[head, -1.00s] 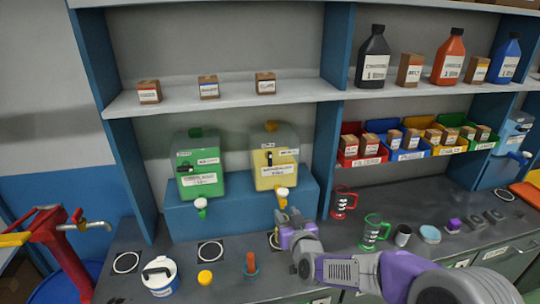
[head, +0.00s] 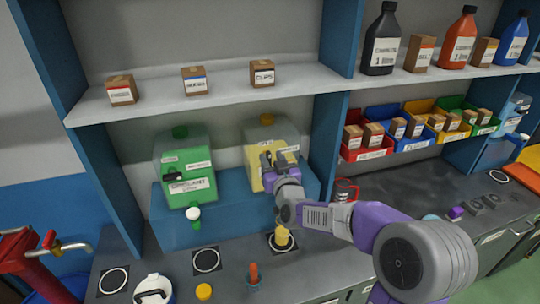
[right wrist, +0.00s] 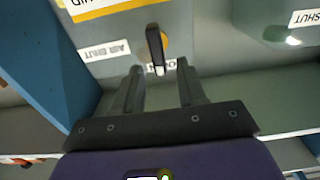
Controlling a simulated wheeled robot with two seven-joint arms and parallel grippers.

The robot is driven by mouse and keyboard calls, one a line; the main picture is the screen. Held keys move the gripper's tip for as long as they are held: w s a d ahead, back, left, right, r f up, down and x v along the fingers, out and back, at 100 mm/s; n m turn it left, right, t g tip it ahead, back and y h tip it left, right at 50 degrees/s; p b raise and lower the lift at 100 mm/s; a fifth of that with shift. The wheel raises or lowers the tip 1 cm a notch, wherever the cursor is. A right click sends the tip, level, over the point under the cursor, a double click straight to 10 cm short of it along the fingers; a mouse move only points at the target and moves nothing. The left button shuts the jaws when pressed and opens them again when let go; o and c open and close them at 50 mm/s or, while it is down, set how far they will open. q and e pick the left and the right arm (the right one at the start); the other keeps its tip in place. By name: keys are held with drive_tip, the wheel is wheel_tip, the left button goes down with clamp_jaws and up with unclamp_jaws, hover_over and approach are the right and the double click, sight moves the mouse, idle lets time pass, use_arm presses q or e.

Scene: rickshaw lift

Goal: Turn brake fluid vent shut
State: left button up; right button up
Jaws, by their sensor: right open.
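The yellow-fronted fluid container (head: 252,154) stands on the blue stand, partly hidden behind my right gripper. In the right wrist view its black vent lever (right wrist: 155,46) sits on an orange-yellow hub, between labels partly reading "AIR SHUT" (right wrist: 115,50) and, mostly covered, perhaps "OPEN". The lever points roughly toward my gripper. My right gripper (right wrist: 160,68) is open, with one finger on each side of the lever's near end; I cannot tell if either touches it. In the head view my right gripper (head: 277,161) is at the container's upper front. My left gripper is not in view.
A green container (head: 184,160) stands to the left on the same blue stand (head: 160,225). A shelf (head: 225,95) with small boxes runs above. The bench holds a white-and-blue tub (head: 152,287), a yellow cap (head: 204,292) and an orange-handled item (head: 254,273).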

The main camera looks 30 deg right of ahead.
drive_tip(key=shift+x, duration=0.8)
clamp_jaws()
